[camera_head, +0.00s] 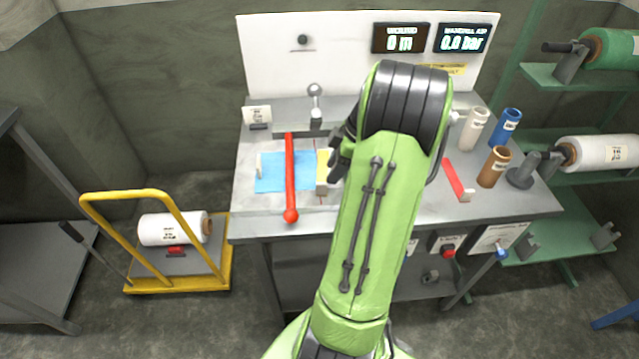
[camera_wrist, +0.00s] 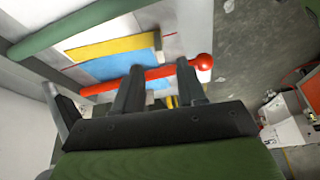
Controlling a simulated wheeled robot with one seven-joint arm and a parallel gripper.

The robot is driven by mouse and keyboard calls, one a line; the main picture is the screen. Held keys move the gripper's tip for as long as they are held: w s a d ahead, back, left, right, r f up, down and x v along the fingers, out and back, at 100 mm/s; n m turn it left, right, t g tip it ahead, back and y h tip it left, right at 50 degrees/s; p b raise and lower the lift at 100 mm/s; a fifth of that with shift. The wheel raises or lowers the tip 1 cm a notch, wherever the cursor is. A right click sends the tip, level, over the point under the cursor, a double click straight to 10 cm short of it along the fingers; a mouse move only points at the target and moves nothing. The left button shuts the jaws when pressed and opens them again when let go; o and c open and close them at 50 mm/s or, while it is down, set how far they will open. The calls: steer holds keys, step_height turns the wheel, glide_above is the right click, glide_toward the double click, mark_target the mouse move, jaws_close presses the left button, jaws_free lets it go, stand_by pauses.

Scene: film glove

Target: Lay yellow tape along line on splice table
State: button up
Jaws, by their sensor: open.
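The grey splice table (camera_head: 395,218) stands ahead, with a light-blue film (camera_head: 270,172) lying on it. A red bar with a ball end (camera_head: 291,180) lies across the film; it also shows in the wrist view (camera_wrist: 150,76). A yellow tape strip (camera_head: 322,168) lies at the film's right edge; it also shows in the wrist view (camera_wrist: 112,47), with a pale block at its end. A thin red line (camera_wrist: 78,67) shows there too. My gripper (camera_wrist: 160,68) is open over the bar and film. In the head view my arm hides most of it; whether it touches anything is unclear.
White (camera_head: 473,130), blue (camera_head: 505,126) and brown (camera_head: 494,167) tubes stand at the table's right. A red strip (camera_head: 453,177) lies near them. Green racks with rolls (camera_head: 600,152) stand on the right. A yellow cart (camera_head: 178,283) holding a white roll stands on the left.

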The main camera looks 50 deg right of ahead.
mark_target(322, 184)
steer(key=x, duration=0.3)
steer(key=b+x, duration=0.1)
steer(key=x, duration=0.3)
steer(key=shift+w+a, duration=0.15)
steer(key=shift+w, duration=0.15)
jaws_close()
